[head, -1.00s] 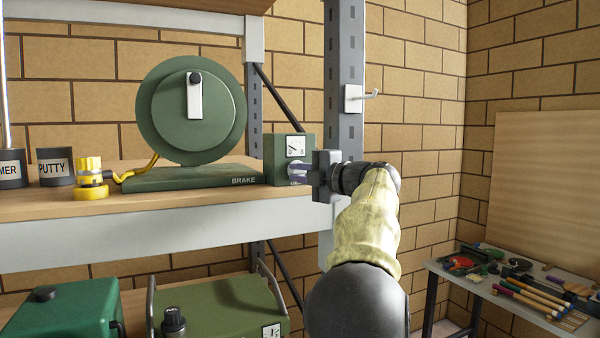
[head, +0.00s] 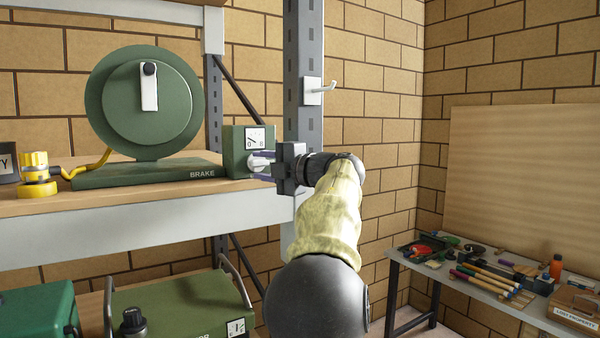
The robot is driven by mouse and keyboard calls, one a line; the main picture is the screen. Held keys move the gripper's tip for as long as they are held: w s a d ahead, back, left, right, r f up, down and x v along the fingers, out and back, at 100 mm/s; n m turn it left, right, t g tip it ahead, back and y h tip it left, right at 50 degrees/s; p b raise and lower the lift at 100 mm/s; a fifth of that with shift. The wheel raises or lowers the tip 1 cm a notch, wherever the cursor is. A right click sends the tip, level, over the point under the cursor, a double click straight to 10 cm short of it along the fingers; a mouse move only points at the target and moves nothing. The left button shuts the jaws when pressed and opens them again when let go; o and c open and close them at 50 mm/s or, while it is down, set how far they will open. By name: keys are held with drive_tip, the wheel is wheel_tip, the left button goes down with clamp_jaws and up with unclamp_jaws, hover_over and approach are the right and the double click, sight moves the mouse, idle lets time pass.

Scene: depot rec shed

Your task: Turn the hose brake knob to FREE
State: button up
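The hose brake is a green box (head: 236,142) at the right end of the reel's base, which is lettered BRAKE. A small dial (head: 253,138) is on its face. The pale round brake knob (head: 255,163) is below the dial, partly covered by my gripper; its setting and any FREE marking cannot be read. My gripper (head: 264,168) is at the knob from the right. Its two purple-tipped fingers appear apart, one near the knob's upper edge and one below it. Contact with the knob cannot be made out.
The green hose reel (head: 150,102) stands left on the wooden shelf, with a yellow hose fitting (head: 36,172) beside it. A grey upright post (head: 302,60) with a white hook (head: 313,92) rises just behind my gripper. A tool bench (head: 400,250) is at right.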

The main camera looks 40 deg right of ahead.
drive_tip(key=s+d+b, duration=0.2)
drive_tip(key=s+b, duration=0.2)
drive_tip(key=s, duration=1.1)
drive_tip(key=shift+s+d, duration=0.2)
drive_tip(key=shift+s, duration=0.2)
drive_tip(key=shift+w, duration=0.1)
